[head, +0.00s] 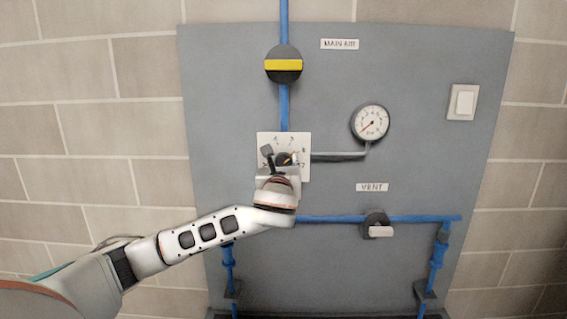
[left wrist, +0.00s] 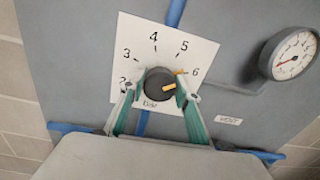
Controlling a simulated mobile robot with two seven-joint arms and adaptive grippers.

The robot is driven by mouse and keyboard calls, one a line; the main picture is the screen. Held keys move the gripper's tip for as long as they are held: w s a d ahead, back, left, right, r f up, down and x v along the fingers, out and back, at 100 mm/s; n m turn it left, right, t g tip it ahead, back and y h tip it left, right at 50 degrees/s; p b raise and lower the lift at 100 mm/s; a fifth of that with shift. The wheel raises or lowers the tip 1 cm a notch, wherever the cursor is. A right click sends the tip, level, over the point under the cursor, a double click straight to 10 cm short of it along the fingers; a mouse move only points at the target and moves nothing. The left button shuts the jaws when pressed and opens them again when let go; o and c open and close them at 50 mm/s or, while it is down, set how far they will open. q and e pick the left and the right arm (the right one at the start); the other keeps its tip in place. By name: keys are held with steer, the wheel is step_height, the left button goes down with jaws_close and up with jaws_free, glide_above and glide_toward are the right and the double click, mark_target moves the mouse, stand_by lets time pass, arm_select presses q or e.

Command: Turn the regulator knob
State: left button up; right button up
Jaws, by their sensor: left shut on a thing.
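The regulator knob (left wrist: 157,84) is round and dark with a yellow pointer mark, on a white dial plate (left wrist: 160,45) with printed numbers. In the left wrist view the mark points right, a little below the 6. A small yellow-orange mark (left wrist: 180,71) also shows on the plate near the 6. My left gripper (left wrist: 161,83) has one finger on each side of the knob and is shut on it. In the head view the knob (head: 284,159) is partly hidden by my left gripper (head: 280,160). My right gripper is not in view.
The grey panel (head: 220,100) also carries a black valve with a yellow bar (head: 283,65), a round gauge (head: 371,123) at the right, a vent valve (head: 377,228) on a blue pipe below, and a white switch (head: 464,101). Blue pipes run above and below the dial.

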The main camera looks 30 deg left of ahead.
arm_select(q)
steer(key=n, duration=0.7)
steer(key=shift+f+n, duration=0.1)
steer(key=shift+n, duration=0.2)
steer(key=n, duration=0.3)
steer(key=shift+n+y, duration=0.3)
steer(key=shift+n, duration=2.1)
steer(key=o, duration=1.1)
steer(key=shift+o, duration=0.2)
